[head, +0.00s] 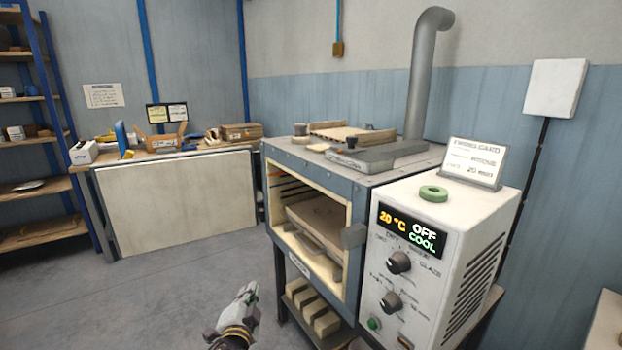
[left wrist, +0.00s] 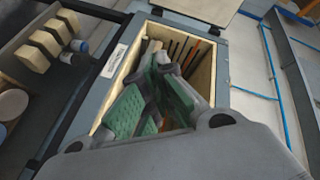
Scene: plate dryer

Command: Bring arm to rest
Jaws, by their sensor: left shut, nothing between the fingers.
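My left gripper (head: 246,294) comes in at the bottom of the head view, in front of and below the open dryer chamber. Its fingers are shut and hold nothing. In the left wrist view the green-padded fingers (left wrist: 158,92) appear in front of the open chamber. The plate dryer (head: 355,230) stands on a stand, its chamber open, with a flat board or plate (head: 318,222) inside. Its display (head: 408,229) reads 20 °C, OFF and COOL. My right gripper is not in view.
A green ring (head: 433,193) and a card (head: 474,162) sit on the control box. A grey slab (head: 380,157) lies on the dryer's top. A workbench (head: 180,152) and blue shelves (head: 40,130) stand behind at left. The floor (head: 150,290) left of the dryer is clear.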

